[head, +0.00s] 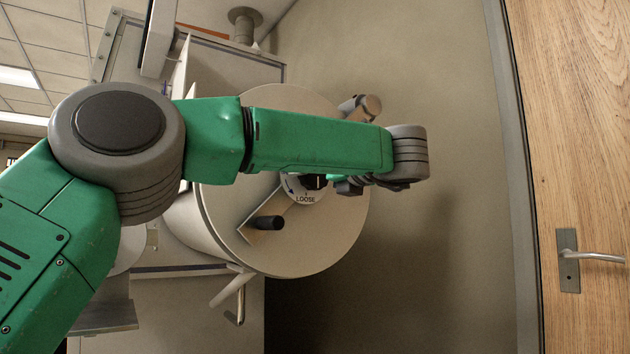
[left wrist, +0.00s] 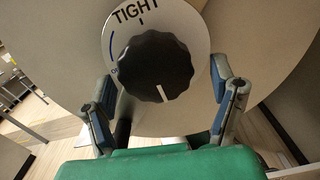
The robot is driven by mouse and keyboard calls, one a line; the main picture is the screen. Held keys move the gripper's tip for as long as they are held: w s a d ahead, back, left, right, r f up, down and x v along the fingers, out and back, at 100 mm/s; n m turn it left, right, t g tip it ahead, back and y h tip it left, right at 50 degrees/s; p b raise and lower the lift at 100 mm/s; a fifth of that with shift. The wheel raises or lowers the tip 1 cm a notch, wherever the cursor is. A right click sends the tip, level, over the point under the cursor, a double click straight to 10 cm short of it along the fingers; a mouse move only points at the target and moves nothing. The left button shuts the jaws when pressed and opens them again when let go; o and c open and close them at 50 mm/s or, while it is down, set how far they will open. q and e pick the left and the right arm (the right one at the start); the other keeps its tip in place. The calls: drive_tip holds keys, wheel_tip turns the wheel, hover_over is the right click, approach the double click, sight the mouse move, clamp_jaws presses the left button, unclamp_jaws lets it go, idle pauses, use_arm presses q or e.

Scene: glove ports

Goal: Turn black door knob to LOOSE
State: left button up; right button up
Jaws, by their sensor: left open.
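The black door knob (left wrist: 152,65) is a ribbed round knob on a white dial plate (left wrist: 193,35). In the left wrist view, TIGHT is printed above it, and its white pointer line points down and slightly right, away from TIGHT. In the head view, the knob (head: 313,181) is partly hidden by my arm, and LOOSE is printed below it. My left gripper (left wrist: 163,82) is open, with one finger on each side of the knob's lower part. I see no clear contact. In the head view, the left gripper (head: 342,185) is at the dial's right side. My right gripper is not in view.
A bent metal lever (head: 238,300) hangs below the door. A wooden door (head: 590,150) stands at the right. The wall between is clear.

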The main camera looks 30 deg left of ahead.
use_arm(q)
drive_tip(key=v, duration=1)
drive_tip(key=shift+d, duration=0.25)
drive_tip(key=shift+w+f, duration=0.1)
